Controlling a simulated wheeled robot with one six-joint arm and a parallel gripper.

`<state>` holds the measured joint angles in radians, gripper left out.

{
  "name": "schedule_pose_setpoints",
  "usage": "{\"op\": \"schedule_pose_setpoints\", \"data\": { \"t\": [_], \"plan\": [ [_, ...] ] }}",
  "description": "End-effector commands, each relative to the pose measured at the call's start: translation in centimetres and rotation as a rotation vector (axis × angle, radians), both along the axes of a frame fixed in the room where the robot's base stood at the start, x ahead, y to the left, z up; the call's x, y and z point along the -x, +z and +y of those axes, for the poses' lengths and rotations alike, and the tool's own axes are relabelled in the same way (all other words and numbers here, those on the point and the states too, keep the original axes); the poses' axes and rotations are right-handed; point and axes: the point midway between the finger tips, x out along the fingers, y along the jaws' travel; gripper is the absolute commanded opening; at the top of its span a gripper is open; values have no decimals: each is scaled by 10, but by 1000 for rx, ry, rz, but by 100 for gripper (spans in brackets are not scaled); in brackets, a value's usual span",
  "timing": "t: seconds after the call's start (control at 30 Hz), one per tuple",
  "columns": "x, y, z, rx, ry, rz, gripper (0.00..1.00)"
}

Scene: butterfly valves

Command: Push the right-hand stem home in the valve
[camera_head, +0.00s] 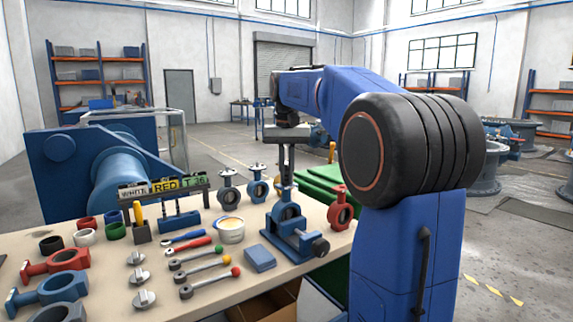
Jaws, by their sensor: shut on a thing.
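How deep the stem sits in the valve cannot be told from this view.
Valve bodies, rings and discs fill the bench's left side.

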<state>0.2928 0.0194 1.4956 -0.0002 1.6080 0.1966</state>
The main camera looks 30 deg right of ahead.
Motion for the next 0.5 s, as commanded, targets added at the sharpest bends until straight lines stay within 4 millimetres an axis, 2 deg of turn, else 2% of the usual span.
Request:
{"op": "schedule_pose_setpoints", "data": {
  "t": [0.03,0.5],
  "plan": [
    [1,-15,0,-10,0,31,0],
    [1,-20,0,-10,0,32,0]
  ]
}}
